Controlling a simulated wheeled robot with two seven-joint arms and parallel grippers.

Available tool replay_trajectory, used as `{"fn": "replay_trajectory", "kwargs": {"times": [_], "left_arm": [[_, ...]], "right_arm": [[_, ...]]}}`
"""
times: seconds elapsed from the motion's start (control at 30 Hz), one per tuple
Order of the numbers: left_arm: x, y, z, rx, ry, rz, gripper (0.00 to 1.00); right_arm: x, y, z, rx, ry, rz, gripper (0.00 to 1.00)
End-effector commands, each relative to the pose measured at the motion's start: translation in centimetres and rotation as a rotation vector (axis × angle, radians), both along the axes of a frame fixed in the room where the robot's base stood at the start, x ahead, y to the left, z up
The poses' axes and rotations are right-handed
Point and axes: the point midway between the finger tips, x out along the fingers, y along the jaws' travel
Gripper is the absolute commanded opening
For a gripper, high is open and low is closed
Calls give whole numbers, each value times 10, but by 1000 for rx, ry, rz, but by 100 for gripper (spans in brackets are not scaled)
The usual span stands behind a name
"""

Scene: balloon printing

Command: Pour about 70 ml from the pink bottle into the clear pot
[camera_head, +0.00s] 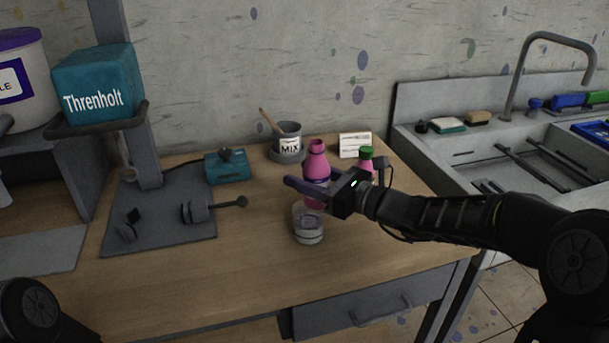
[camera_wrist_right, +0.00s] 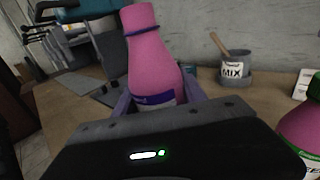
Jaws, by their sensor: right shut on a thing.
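The pink bottle (camera_head: 317,163) has an open neck and a dark purple band. My right gripper (camera_head: 318,187) is shut around its body. The bottle looks roughly upright in the head view. In the right wrist view the pink bottle (camera_wrist_right: 152,55) stands between the fingers of my right gripper (camera_wrist_right: 152,105). The clear pot (camera_head: 308,226) stands on the table just below and in front of the bottle in the head view. Part of the pot's top is hidden by the gripper and bottle. My left gripper is not in view; only a dark arm part shows at bottom left.
A second pink bottle with a green cap (camera_head: 366,158) stands behind my right wrist. A grey MIX cup (camera_head: 288,138) with a stick, a white card (camera_head: 355,145) and a teal box (camera_head: 228,167) sit at the back. A sink (camera_head: 480,150) lies right. The front table is clear.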

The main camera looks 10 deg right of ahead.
Motion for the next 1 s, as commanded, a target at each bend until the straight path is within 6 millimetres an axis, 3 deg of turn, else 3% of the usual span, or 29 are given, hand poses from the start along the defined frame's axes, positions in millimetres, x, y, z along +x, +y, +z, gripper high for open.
{"fn": "replay_trajectory", "kwargs": {"times": [0.37,0.7,1.0], "left_arm": [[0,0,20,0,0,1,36],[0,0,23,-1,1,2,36],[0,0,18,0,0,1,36]], "right_arm": [[10,-25,6,-284,-117,-1,0],[23,-55,-3,-718,-296,0,0],[22,-55,-6,-727,-299,0,0]]}}
